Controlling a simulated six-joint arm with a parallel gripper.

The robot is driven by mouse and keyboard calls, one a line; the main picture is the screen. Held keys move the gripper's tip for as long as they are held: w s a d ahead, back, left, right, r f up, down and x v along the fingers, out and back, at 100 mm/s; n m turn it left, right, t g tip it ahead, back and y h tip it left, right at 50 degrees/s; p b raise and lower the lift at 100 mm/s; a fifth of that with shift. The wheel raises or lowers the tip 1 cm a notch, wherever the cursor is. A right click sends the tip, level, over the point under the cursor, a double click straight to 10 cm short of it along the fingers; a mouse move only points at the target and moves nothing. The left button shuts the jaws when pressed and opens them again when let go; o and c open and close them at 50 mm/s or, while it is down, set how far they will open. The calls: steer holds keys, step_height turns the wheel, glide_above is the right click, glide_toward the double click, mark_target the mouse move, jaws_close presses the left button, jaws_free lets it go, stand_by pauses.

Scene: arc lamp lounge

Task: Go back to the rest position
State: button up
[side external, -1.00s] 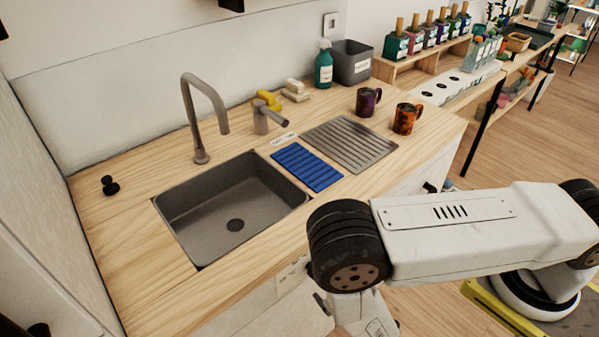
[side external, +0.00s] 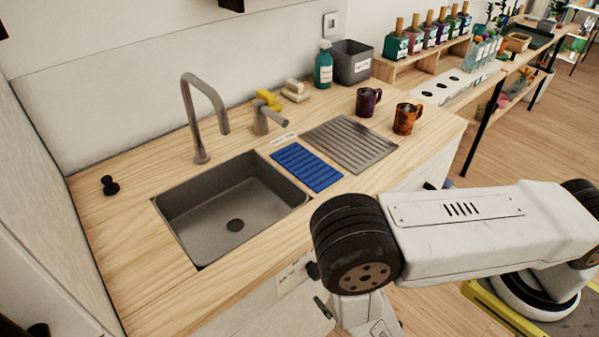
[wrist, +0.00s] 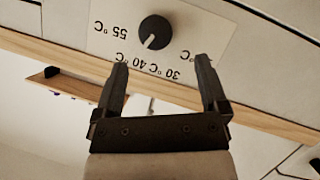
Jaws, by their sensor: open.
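My gripper (wrist: 161,64) shows in the wrist view, with its two dark fingers spread apart and nothing between them. Beyond its fingertips is a black round dial (wrist: 155,30) on a white label panel (wrist: 205,40), apart from the fingers. The panel carries 55, 40 and 30 °C marks, seen upside down. The dial's white pointer aims down and slightly left in the picture, toward the 40 °C mark. In the side external view, my arm is at the lower right, in front of the counter, and hides most of my gripper.
The wooden counter (side external: 130,235) holds a grey sink (side external: 235,200), a tall tap (side external: 200,120), a blue mat (side external: 307,167), a ribbed drainer (side external: 350,143) and two mugs, one purple (side external: 368,102), one orange (side external: 407,118). The floor to the right shows free room.

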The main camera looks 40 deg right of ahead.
steer(key=shift+w+a+r+g, duration=0.2)
steer(key=shift+w+g, duration=0.1)
steer(key=shift+w, duration=0.15)
steer(key=w+r+g+y, duration=0.1)
steer(key=w+r+g, duration=0.1)
steer(key=r, duration=0.1)
steer(key=w+d+r+m+g+y, duration=0.1)
steer(key=r+g, duration=0.1)
steer(key=r, duration=0.1)
steer(key=w+d+r+g+y, duration=0.1)
steer(key=w+r+g, duration=0.1)
steer(key=r, duration=0.2)
steer(key=shift+w+d+m, duration=0.15)
steer(key=shift+w+m, duration=0.15)
steer(key=s+d+r+m+g, duration=0.1)
steer(key=s+d+r+g, duration=0.3)
steer(key=d+r, duration=0.8)
steer(key=shift+s+d+r, duration=0.3)
steer(key=shift+s+d, duration=0.25)
steer(key=shift+s, duration=0.3)
